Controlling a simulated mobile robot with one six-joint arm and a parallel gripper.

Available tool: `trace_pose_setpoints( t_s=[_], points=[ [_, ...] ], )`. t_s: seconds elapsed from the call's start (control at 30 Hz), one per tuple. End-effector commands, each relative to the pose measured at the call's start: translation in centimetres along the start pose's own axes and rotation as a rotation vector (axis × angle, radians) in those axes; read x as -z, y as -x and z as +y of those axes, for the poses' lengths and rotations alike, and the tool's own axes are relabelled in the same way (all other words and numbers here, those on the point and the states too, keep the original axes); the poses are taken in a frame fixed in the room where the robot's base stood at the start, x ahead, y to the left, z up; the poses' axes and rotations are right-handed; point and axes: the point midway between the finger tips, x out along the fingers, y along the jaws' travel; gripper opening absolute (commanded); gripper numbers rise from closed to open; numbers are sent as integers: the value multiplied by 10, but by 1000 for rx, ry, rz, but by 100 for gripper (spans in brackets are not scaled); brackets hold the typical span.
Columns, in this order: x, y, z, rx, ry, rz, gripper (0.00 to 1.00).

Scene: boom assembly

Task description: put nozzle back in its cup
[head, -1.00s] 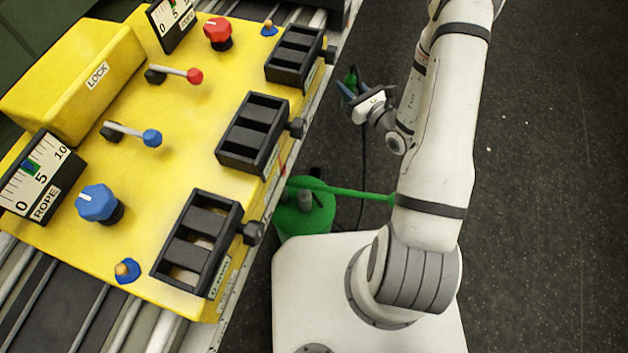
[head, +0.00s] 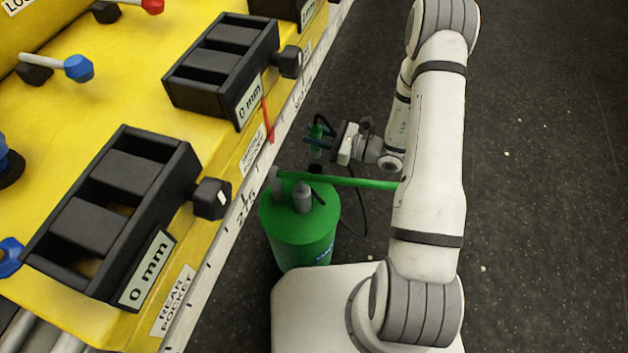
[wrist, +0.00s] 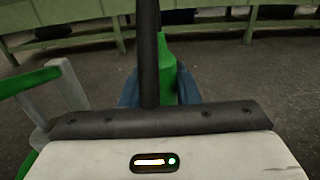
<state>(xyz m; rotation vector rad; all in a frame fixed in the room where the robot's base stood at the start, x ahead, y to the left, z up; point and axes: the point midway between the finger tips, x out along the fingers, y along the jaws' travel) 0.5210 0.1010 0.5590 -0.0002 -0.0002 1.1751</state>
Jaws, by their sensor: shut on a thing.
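My gripper (head: 317,142) is shut on the green nozzle (head: 316,130), just beyond the green tank (head: 300,238) in the head view. In the wrist view the nozzle (wrist: 167,68) stands upright between blue fingers, partly covered by the black hose (wrist: 148,50). The hose loops from the nozzle's top in the head view and shows again beside the tank. A small dark round opening (head: 316,168), perhaps the cup, shows at the tank's far side, below and apart from the nozzle. I cannot tell its depth.
A green bar (head: 345,181) runs from the tank top to behind my arm. Grey fittings (head: 302,197) stand on the tank lid. The yellow panel (head: 215,210) with black pocket boxes and a red pointer (head: 268,120) is close on the left. Dark floor lies open on the right.

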Motion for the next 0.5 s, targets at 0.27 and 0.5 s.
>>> trace_pose_setpoints(
  t_s=[0.27,0.5],
  points=[
    [52,0,1,-5,-2,0,0],
    [71,-1,1,-5,-2,0,0]
  ],
)
